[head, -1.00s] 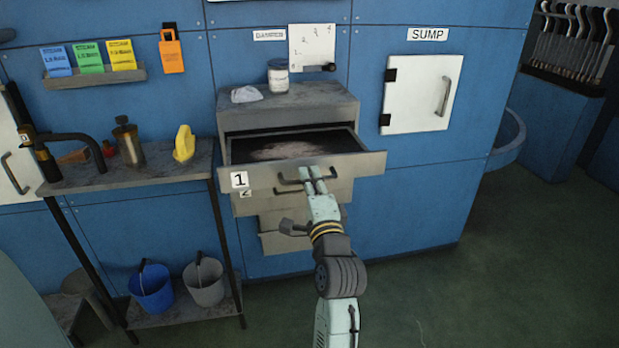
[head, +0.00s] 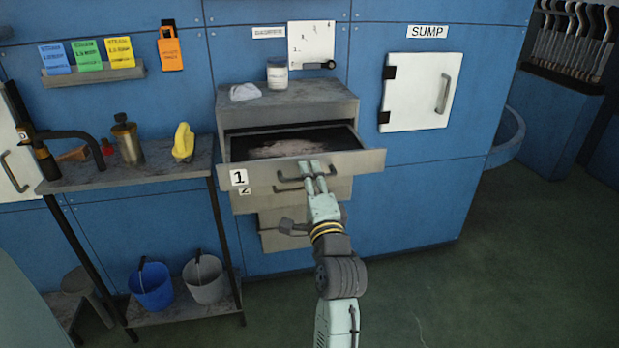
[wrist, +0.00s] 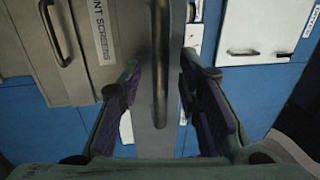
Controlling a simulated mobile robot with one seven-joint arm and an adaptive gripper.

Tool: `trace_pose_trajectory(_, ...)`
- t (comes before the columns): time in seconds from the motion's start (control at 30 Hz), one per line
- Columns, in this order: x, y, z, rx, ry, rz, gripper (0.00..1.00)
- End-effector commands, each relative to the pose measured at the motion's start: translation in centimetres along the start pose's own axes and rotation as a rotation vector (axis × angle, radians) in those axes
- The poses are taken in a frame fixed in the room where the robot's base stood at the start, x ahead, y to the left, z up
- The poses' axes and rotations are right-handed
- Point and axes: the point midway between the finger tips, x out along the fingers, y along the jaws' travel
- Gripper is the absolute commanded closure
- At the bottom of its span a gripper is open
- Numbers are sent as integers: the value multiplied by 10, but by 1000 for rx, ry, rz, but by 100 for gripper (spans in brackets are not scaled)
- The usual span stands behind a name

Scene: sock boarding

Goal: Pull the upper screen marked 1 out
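The upper screen marked 1 (head: 352,161) is a grey drawer-like tray, slid partway out of the grey cabinet (head: 338,101). Its inside is dark, with a pale patch of material. A white label "1" is at the left of its front. My gripper (head: 312,167) is at its dark bar handle (head: 286,178), in front of the cabinet. In the wrist view, the two fingers (wrist: 160,85) stand apart on either side of the handle bar (wrist: 160,50), with gaps visible. A front marked 2 (head: 243,191) is just below, partly hidden.
A white jar (head: 278,74) and a pale cloth-like lump (head: 244,92) sit on the cabinet top. A side table (head: 120,180) with a yellow item and a metal flask stands left, buckets (head: 151,287) below. A white SUMP door (head: 420,93) is right. The right floor is clear.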

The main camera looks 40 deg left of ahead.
Motion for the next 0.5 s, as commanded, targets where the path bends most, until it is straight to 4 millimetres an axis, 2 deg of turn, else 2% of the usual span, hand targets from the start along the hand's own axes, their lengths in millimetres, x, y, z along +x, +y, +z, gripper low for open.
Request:
trace_pose_trajectory(0.3,-52,1,0,-1,1,2,69)
trace_pose_trajectory(0.5,-68,0,0,0,-1,1,69)
